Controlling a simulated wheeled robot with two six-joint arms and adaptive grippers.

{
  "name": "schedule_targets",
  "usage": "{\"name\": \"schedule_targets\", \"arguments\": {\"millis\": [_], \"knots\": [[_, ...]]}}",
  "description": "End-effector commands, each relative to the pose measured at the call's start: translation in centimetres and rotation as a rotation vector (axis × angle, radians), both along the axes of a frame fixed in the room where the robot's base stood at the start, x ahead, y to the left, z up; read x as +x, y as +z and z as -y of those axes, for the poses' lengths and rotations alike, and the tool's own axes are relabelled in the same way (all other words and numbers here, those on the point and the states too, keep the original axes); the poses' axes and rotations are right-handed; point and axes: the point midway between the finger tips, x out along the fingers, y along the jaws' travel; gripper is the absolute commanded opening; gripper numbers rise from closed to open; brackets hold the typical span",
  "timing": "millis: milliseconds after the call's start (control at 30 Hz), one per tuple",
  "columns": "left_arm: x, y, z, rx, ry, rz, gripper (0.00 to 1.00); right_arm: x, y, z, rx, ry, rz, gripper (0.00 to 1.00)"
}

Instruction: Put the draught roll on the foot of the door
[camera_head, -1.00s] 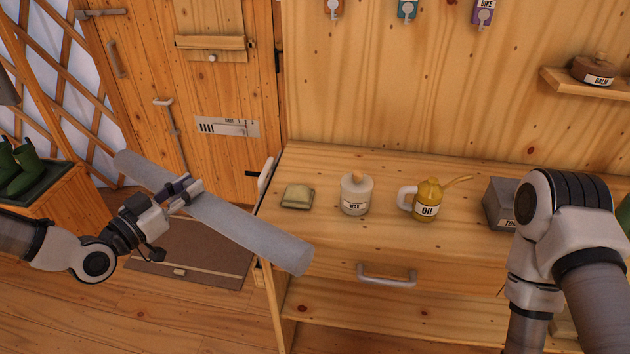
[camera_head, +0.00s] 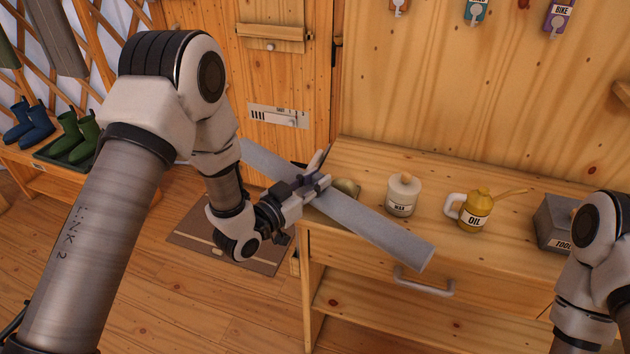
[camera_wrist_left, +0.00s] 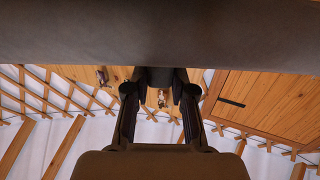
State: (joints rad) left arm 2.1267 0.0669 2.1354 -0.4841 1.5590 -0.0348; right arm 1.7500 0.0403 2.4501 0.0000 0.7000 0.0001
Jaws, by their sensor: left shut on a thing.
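The draught roll (camera_head: 378,225) is a long grey bar, held level in the air in front of the workbench. My left gripper (camera_head: 318,182) is shut on it near its middle. In the left wrist view the roll (camera_wrist_left: 160,35) fills the top, with the gripper fingers (camera_wrist_left: 160,98) below it. The wooden door (camera_head: 285,85) stands behind, at the top left of the workbench. My left arm and the roll hide part of the door, and I cannot clearly see its foot. My right arm shows at the lower right, but its gripper is outside the picture.
The workbench (camera_head: 350,262) carries a wax jar (camera_head: 403,196), an oil can (camera_head: 475,211), a tool box (camera_head: 556,222) and a sponge-like block (camera_head: 346,188) partly behind the gripper. A brown mat (camera_head: 190,240) lies on the floor. Boots (camera_head: 75,137) stand on a low bench at left.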

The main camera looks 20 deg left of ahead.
Motion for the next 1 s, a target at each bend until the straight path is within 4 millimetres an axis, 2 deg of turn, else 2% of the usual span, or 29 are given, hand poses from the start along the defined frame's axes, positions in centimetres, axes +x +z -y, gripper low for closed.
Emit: {"name": "schedule_targets", "arguments": {"millis": [67,367,400,433,467,800,867,1000], "knots": [[0.0,-0.6,0.0,0.000,0.000,0.000,0.00,0.0,0.2,0.0,0.000,0.000,0.000,0.51],[0.0,-1.1,0.0,0.000,-0.001,0.001,0.00,0.0,-0.3,0.0,0.000,0.000,0.000,0.51],[0.0,-1.0,0.0,0.001,-0.001,0.000,0.35,0.0,-0.2,0.0,0.000,0.000,0.000,0.51],[0.0,-1.0,0.0,0.001,-0.001,0.000,0.45,0.0,-0.1,0.0,0.000,0.000,0.000,0.51],[0.0,-1.0,0.0,0.001,-0.001,0.000,0.49,0.0,-0.1,0.0,0.000,0.000,0.000,0.51],[0.0,-0.4,-0.1,0.001,-0.001,0.000,0.49,0.0,0.4,0.0,0.000,0.000,0.000,0.51],[-0.6,-0.8,-0.4,-0.001,0.000,0.000,0.49,0.0,-0.1,0.0,0.000,0.000,0.001,0.51],[-3.3,-1.0,-1.7,-0.004,0.004,-0.003,0.49,0.0,-0.8,0.0,0.000,0.000,0.000,0.51]]}}
